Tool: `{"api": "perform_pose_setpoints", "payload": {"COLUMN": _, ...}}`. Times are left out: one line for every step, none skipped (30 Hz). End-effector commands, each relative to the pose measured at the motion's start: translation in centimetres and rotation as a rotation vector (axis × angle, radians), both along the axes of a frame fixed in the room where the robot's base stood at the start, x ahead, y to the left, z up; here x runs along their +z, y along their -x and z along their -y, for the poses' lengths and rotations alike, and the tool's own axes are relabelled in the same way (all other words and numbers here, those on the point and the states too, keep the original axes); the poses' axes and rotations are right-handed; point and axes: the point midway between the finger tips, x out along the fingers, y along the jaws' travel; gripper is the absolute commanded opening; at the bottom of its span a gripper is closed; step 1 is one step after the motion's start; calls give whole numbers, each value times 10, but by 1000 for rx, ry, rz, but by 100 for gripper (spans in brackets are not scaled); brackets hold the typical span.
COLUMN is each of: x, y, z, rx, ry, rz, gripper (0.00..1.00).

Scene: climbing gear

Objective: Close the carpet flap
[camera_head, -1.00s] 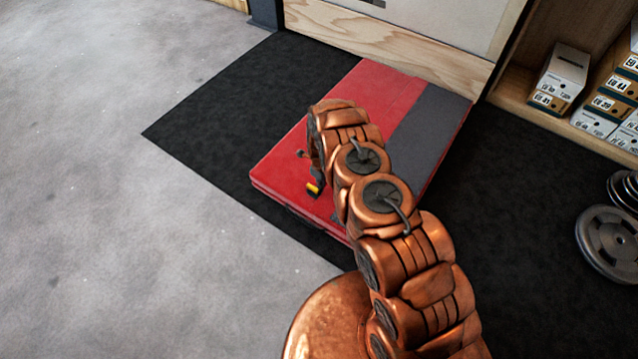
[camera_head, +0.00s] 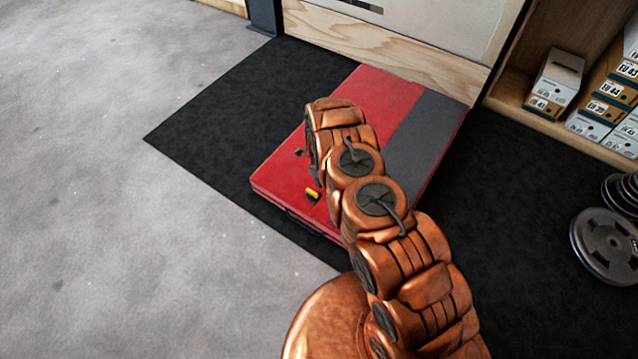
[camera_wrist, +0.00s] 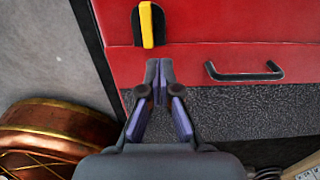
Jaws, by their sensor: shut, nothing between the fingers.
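A red crash pad (camera_head: 290,172) lies on black matting, with a grey carpet strip (camera_head: 425,140), seemingly the flap, along its right side. The strip looks flat against the pad; its hinge or free edge cannot be made out. In the wrist view the pad's red surface (camera_wrist: 225,22) fills the top, with a yellow-and-black buckle (camera_wrist: 147,22) and a black handle (camera_wrist: 244,72) on its near side. My gripper (camera_wrist: 160,72) is shut and empty in front of that side, just below the buckle in the picture. In the head view my arm hides it.
Black matting (camera_head: 240,95) surrounds the pad, with bare concrete (camera_head: 100,210) at left. A wooden wall base (camera_head: 390,50) stands behind the pad. Shoe boxes (camera_head: 555,80) on a shelf and weight plates (camera_head: 605,243) are at right.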

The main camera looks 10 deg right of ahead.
Motion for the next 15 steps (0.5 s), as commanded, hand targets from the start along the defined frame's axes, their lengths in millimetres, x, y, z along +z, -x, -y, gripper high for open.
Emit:
{"api": "perform_pose_setpoints", "payload": {"x": 0, "y": -5, "z": -4, "rx": 2, "ry": 0, "rz": 3, "gripper": 0}}
{"api": "perform_pose_setpoints", "payload": {"x": 0, "y": -7, "z": -7, "rx": 3, "ry": 1, "rz": 2, "gripper": 0}}
{"api": "perform_pose_setpoints", "payload": {"x": 1, "y": -9, "z": -10, "rx": 3, "ry": 1, "rz": 1, "gripper": 0}}
{"api": "perform_pose_setpoints", "payload": {"x": 2, "y": -11, "z": -12, "rx": 3, "ry": 1, "rz": 1, "gripper": 0}}
{"api": "perform_pose_setpoints", "payload": {"x": 3, "y": -14, "z": -14, "rx": 2, "ry": 1, "rz": 1, "gripper": 0}}
{"api": "perform_pose_setpoints", "payload": {"x": 4, "y": -17, "z": -17, "rx": 2, "ry": 1, "rz": 2, "gripper": 0}}
{"api": "perform_pose_setpoints", "payload": {"x": 5, "y": -20, "z": -19, "rx": 2, "ry": 0, "rz": 3, "gripper": 0}}
{"api": "perform_pose_setpoints", "payload": {"x": 5, "y": -22, "z": -21, "rx": 1, "ry": 0, "rz": 3, "gripper": 0}}
{"api": "perform_pose_setpoints", "payload": {"x": 5, "y": -24, "z": -23, "rx": 2, "ry": 1, "rz": 2, "gripper": 0}}
{"api": "perform_pose_setpoints", "payload": {"x": 6, "y": -26, "z": -25, "rx": 2, "ry": 1, "rz": 1, "gripper": 0}}
{"api": "perform_pose_setpoints", "payload": {"x": 7, "y": -28, "z": -27, "rx": 2, "ry": 1, "rz": -1, "gripper": 0}}
{"api": "perform_pose_setpoints", "payload": {"x": 8, "y": -31, "z": -30, "rx": 3, "ry": 1, "rz": 1, "gripper": 0}}
{"api": "perform_pose_setpoints", "payload": {"x": 10, "y": -34, "z": -32, "rx": 2, "ry": 1, "rz": 2, "gripper": 0}}
{"api": "perform_pose_setpoints", "payload": {"x": 10, "y": -36, "z": -35, "rx": 2, "ry": 1, "rz": 2, "gripper": 0}}
{"api": "perform_pose_setpoints", "payload": {"x": 11, "y": -39, "z": -37, "rx": 1, "ry": 1, "rz": 4, "gripper": 0}}
